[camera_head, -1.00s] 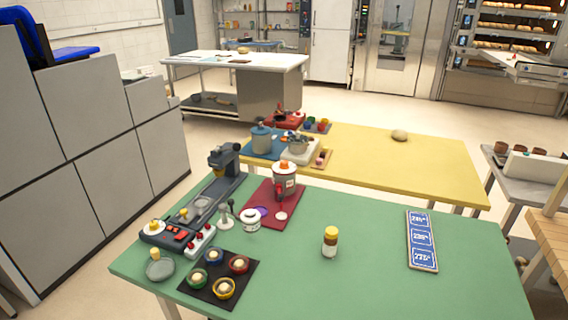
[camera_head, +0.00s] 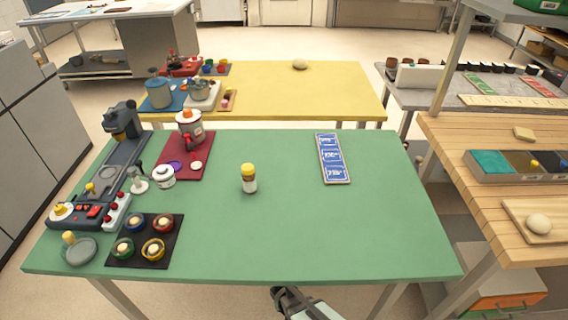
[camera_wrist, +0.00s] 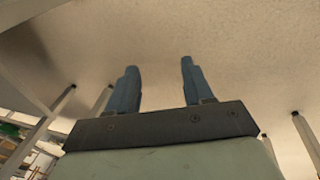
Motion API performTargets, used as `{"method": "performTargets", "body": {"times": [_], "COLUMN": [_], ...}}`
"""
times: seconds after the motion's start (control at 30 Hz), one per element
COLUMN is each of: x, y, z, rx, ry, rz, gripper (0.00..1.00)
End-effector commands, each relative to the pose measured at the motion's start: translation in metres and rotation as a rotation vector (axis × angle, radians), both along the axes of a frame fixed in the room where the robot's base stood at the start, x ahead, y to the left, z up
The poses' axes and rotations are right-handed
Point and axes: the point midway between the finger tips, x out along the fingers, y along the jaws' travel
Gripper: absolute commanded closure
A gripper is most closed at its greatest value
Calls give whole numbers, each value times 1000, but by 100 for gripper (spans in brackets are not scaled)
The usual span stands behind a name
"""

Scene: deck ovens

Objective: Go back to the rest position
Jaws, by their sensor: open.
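My gripper (camera_wrist: 158,85) shows in the wrist view with its two blue-grey fingers apart and nothing between them. Pale floor and light table legs lie beyond the fingers. In the head view, a dark and pale end of my arm (camera_head: 300,302) shows at the bottom edge, in front of the green table (camera_head: 290,235) and below its near edge. The fingers cannot be made out there. My gripper touches nothing that I can see.
The green table bears a yellow-capped jar (camera_head: 249,178), a blue number board (camera_head: 333,158), a black mat with several bowls (camera_head: 145,240) and a red mat (camera_head: 185,155). A wooden counter (camera_head: 460,150) stands at right, a yellow table (camera_head: 330,90) behind. The green table's front right is clear.

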Motion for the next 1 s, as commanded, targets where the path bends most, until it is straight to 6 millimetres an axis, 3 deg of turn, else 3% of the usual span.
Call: {"method": "performTargets", "body": {"times": [0.03,0.2,0.4,0.7,1.0], "x": [-14,-60,-120,-192,-209], "y": [-21,-73,-116,-141,-144], "z": [3,11,28,56,65], "rx": [-14,-35,-11,89,130], "ry": [43,209,412,649,711], "rz": [-28,-103,-178,-249,-264], "gripper": [49,49,49,49,49]}}
